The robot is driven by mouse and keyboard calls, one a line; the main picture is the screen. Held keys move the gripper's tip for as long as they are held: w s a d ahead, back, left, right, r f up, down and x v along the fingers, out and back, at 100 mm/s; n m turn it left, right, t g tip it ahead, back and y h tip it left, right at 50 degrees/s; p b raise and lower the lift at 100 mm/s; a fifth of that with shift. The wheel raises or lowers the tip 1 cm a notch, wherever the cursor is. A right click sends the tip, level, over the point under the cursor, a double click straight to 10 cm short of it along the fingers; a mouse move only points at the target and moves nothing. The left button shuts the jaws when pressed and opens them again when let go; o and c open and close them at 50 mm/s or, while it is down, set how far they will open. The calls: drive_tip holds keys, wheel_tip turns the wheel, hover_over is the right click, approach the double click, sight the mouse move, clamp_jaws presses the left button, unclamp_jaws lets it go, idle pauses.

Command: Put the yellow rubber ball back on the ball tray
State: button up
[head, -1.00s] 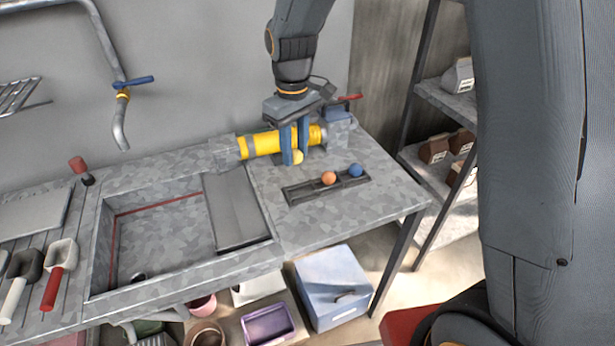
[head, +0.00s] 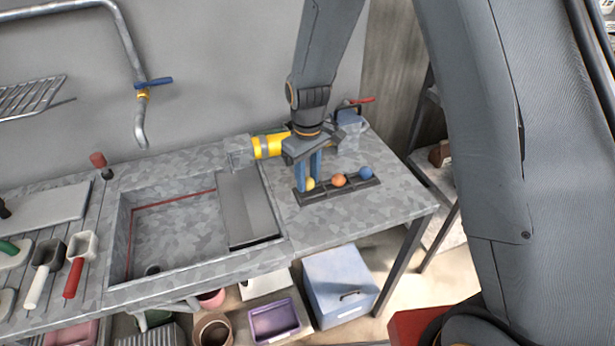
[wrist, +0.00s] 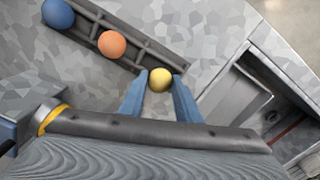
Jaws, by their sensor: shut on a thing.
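The yellow rubber ball (head: 310,184) is between the blue fingers of my gripper (head: 310,178), which is shut on it. In the wrist view the yellow ball (wrist: 160,80) sits between the fingertips, by the near end of the dark ball tray (wrist: 138,65). In the head view the ball is at the left end of the tray (head: 322,194). I cannot tell whether it touches the tray. An orange ball (head: 338,180) and a blue ball (head: 366,173) sit in the tray's middle and right places.
A sink basin (head: 170,235) with a grey board (head: 243,210) lies left of the tray. A yellow cylinder (head: 270,146) with grey end blocks stands behind. The counter right of the tray is clear.

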sight(308, 178)
drive_tip(key=shift+f, duration=0.1)
drive_tip(key=o, duration=1.1)
wheel_tip(308, 178, up, 12)
drive_tip(key=b, duration=0.4)
drive_tip(key=s+d+f+m+t, duration=0.1)
drive_tip(key=s+d+f+m, duration=0.2)
drive_tip(key=s+d+m, duration=0.4)
drive_tip(key=s+d, duration=0.8)
drive_tip(key=shift+f+m+t, duration=0.2)
drive_tip(key=shift+m+t, duration=0.1)
drive_tip(key=shift+m, duration=0.1)
drive_tip(key=shift+s, duration=0.1)
